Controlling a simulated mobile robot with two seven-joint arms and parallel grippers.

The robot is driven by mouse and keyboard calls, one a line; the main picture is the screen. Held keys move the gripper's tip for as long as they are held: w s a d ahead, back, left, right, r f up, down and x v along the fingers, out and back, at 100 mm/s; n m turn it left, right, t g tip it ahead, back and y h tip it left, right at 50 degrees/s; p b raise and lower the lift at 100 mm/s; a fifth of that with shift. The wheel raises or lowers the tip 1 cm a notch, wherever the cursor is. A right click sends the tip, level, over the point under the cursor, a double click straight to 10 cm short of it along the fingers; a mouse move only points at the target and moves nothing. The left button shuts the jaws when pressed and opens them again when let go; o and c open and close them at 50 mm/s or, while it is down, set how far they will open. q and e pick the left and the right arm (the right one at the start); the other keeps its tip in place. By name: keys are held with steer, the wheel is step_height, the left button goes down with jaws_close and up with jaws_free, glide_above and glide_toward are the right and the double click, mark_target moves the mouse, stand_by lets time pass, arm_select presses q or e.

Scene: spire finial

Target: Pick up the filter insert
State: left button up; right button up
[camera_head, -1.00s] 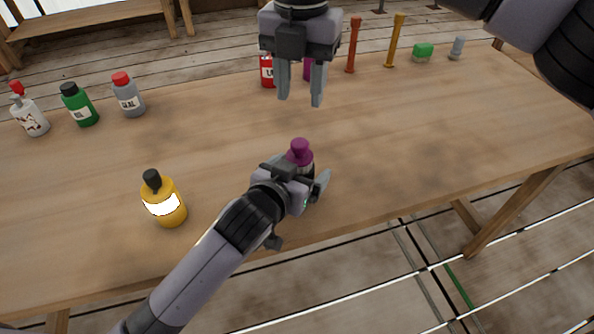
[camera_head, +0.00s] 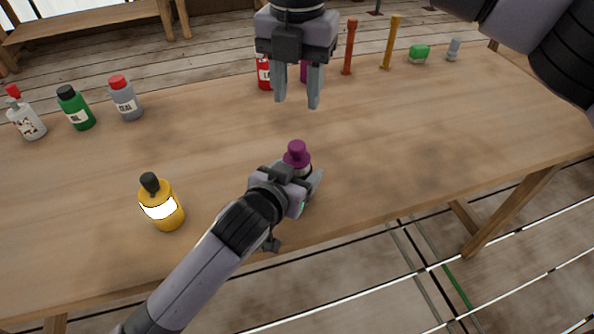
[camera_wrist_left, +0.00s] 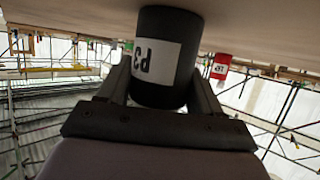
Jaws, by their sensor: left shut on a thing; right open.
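The filter insert, a dark cylinder with a purple stepped top (camera_head: 296,154), stands upright near the front edge of the table (camera_head: 400,150). In the left wrist view its dark body (camera_wrist_left: 168,60) carries a white label reading P3 and sits between the two fingers. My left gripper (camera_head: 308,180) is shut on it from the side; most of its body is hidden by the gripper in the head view. The insert looks still at table level. My right gripper (camera_head: 298,102) is open and empty, above the table behind the insert.
A yellow bottle (camera_head: 163,212) stands left of my left arm. White (camera_head: 28,123), green (camera_head: 76,110) and grey (camera_head: 125,100) bottles stand back left. A red can (camera_head: 264,75) and a purple thing (camera_head: 304,72) stand behind my right gripper. Red (camera_head: 349,50) and orange (camera_head: 391,44) posts stand farther right.

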mark_target(297, 145)
steer(key=o, duration=0.7)
steer(key=shift+s+f, duration=0.1)
steer(key=shift+f, duration=0.05)
steer(key=shift+o, duration=0.2)
steer(key=f+t, duration=0.1)
steer(key=f, duration=0.1)
steer(key=f+t+h, duration=0.1)
steer(key=f, duration=0.2)
steer(key=f+m+t, duration=0.1)
steer(key=f, duration=0.2)
steer(key=shift+s+a, duration=0.15)
steer(key=shift+a, duration=0.15)
steer(key=shift+x, duration=2.55)
steer(key=shift+c, duration=0.3)
